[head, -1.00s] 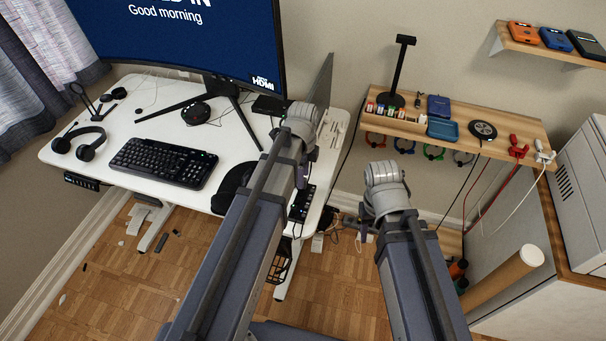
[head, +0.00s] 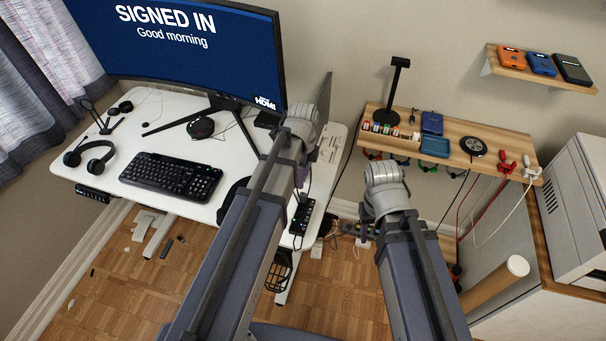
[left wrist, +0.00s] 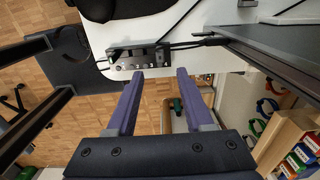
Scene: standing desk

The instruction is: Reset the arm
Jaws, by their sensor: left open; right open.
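My left arm reaches up the middle of the head view, and its gripper (head: 302,180) hangs mostly hidden behind the arm, above the desk's right end. In the left wrist view my left gripper (left wrist: 158,75) is open and empty, its two purple fingers apart and pointing toward a black button box (left wrist: 140,57) at the desk edge. My right arm is bent to the right of it, over the gap between desk and shelf. Its gripper (head: 364,234) is mostly hidden behind the wrist and is open; nothing shows in it.
The white desk (head: 85,170) holds a monitor (head: 190,50), keyboard (head: 170,175) and headphones (head: 90,158). A wooden shelf (head: 515,150) with small items and a black stand (head: 392,90) is at right. A white cabinet (head: 530,300) and a cardboard tube (head: 495,285) stand below it.

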